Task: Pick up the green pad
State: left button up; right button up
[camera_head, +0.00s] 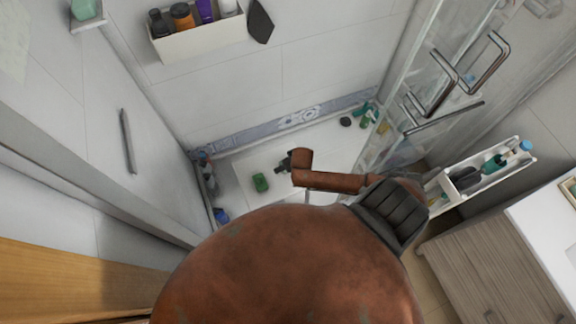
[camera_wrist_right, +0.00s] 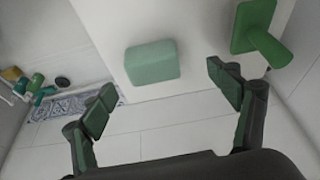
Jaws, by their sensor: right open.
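My left gripper is not in view.
A green tool with a flat plate and a handle (camera_wrist_right: 262,35) is close to the right finger. Several small bottles (camera_wrist_right: 30,85) stand at the left. A glass door with metal handles (camera_head: 432,85) is right of my arm; a white wall shelf (camera_head: 205,40) holds bottles.

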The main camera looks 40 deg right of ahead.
jog(key=shift+w+d+r+m, duration=0.3)
jog(key=shift+w+d+r, duration=0.1)
jog(key=shift+w+d, duration=0.35)
jog(key=x, duration=0.2)
jog(key=b+x, duration=0.1)
jog(key=x, duration=0.1)
jog(key=s+b+x, duration=0.1)
jog(key=x, duration=0.2)
jog(key=shift+f, duration=0.15)
jog(key=shift+w+f, duration=0.2)
jog(key=shift+f, duration=0.05)
jog(key=shift+c, duration=0.8)
jog(key=c, duration=1.1)
jog(key=shift+r, duration=0.1)
